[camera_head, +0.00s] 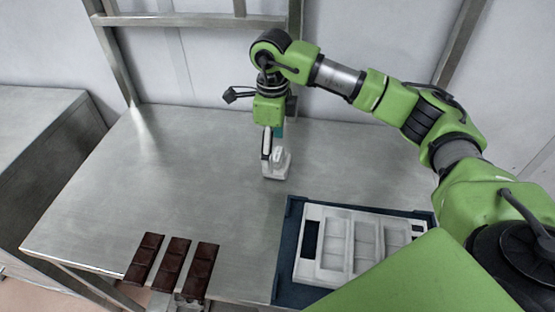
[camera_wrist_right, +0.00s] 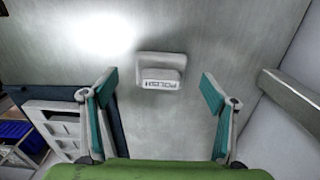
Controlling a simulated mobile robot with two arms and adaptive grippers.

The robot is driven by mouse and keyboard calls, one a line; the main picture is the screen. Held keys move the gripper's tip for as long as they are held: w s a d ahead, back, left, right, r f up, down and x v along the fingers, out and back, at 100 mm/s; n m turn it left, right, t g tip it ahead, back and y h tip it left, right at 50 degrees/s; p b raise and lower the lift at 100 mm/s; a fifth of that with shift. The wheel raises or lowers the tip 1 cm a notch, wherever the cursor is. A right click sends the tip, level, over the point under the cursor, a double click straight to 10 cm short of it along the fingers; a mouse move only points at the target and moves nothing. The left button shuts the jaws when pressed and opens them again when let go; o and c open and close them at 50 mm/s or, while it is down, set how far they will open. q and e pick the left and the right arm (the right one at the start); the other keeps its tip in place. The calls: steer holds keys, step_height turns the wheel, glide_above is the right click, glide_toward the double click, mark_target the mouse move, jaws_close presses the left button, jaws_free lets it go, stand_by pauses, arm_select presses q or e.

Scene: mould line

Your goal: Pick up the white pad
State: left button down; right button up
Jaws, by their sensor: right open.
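The white pad (camera_head: 276,167) lies on the metal table, toward the back middle in the head view. It has a raised block on top. In the right wrist view, the pad (camera_wrist_right: 161,62) shows the word "POLISH" on the block, upside down. My right gripper (camera_head: 272,143) points down just over the pad and is open. In the right wrist view, the teal finger pads of my right gripper (camera_wrist_right: 159,88) stand wide apart on either side of the pad's block, with gaps on both sides. My left gripper is not in view.
A blue mat (camera_head: 289,238) holds a white mould tray (camera_head: 313,211) at the front right. Several dark chocolate bars (camera_head: 173,267) lie near the front edge of the metal table (camera_head: 160,175). The table's left and middle are clear. A wall with metal posts stands behind.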

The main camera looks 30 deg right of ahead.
mark_target(274, 153)
steer(key=f+p, duration=0.1)
steer(key=f, duration=0.2)
steer(key=shift+d+f, duration=0.15)
steer(key=shift+d, duration=0.05)
steer(key=shift+f, duration=0.15)
steer(key=c, duration=1.2)
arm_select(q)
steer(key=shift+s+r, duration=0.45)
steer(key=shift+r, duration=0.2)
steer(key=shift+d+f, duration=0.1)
